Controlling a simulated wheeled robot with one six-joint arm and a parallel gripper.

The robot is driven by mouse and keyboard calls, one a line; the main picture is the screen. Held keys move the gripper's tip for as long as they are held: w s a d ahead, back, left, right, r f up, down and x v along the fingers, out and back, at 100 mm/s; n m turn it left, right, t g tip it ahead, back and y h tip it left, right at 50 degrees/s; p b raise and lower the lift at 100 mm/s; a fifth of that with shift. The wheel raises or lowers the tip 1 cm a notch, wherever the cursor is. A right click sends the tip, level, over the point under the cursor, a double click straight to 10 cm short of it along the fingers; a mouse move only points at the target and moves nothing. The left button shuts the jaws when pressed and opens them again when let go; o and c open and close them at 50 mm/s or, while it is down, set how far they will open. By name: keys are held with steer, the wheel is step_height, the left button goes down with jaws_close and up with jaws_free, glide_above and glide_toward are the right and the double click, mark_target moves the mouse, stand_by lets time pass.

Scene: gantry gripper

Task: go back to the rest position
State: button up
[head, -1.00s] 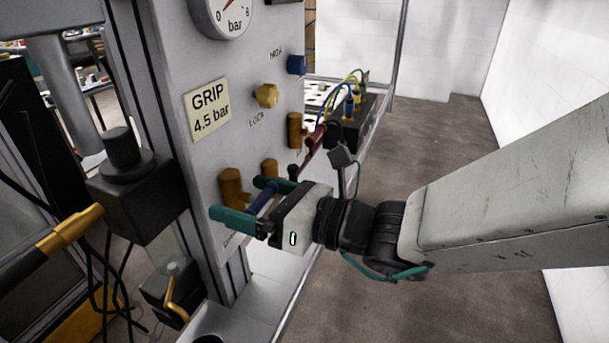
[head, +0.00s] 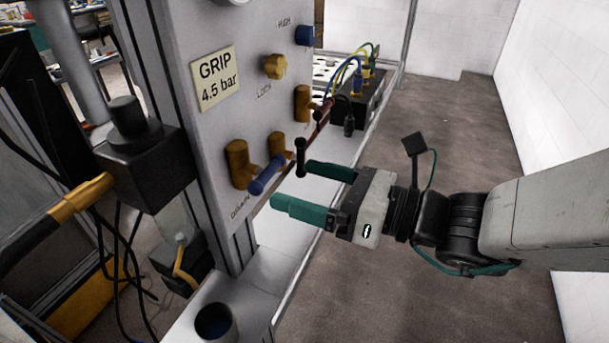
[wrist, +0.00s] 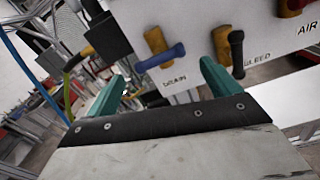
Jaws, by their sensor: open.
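My gripper (head: 292,187) is open and empty, held out in front of the white panel (head: 207,130), to its right in the head view. Its two green fingers point at the panel. The blue lever (head: 266,176), at the DRAIN label, is just beyond the fingertips with a visible gap. In the wrist view the blue lever (wrist: 160,58) shows between and beyond the fingers. The black lever (head: 300,157) hangs down close beside the upper finger; in the wrist view it (wrist: 236,52) is at the BLEED label, right of the right finger.
A red lever (head: 322,115) sticks out farther along the panel. A black box (head: 366,103) with coloured cables stands behind. A black valve block (head: 140,150) and a dark cup (head: 214,322) are at the left and below. Open floor (head: 440,130) lies behind my arm.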

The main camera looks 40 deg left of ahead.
stand_by(0.5)
steer(key=s+d+f+n+g+h, duration=0.4)
steer(key=s+d+n+h, duration=0.3)
steer(key=d+n, duration=0.5)
steer(key=w+d+n+t+h, duration=0.2)
steer(key=d+t+h, duration=0.1)
steer(key=d, duration=0.9)
steer(key=w+d+r+n+t+h, duration=0.1)
steer(key=w+d+t+h, duration=0.1)
steer(key=d, duration=1)
steer(key=w+d+r+n+t+h, duration=0.1)
steer(key=w+d+n+t+h, duration=0.1)
steer(key=d, duration=1)
steer(key=w+t+h, duration=0.1)
steer(key=t+h, duration=0.1)
steer(key=h, duration=0.1)
steer(key=shift+d+r+n+t, duration=0.2)
steer(key=shift+r+n+t, duration=0.1)
steer(key=shift+t, duration=0.1)
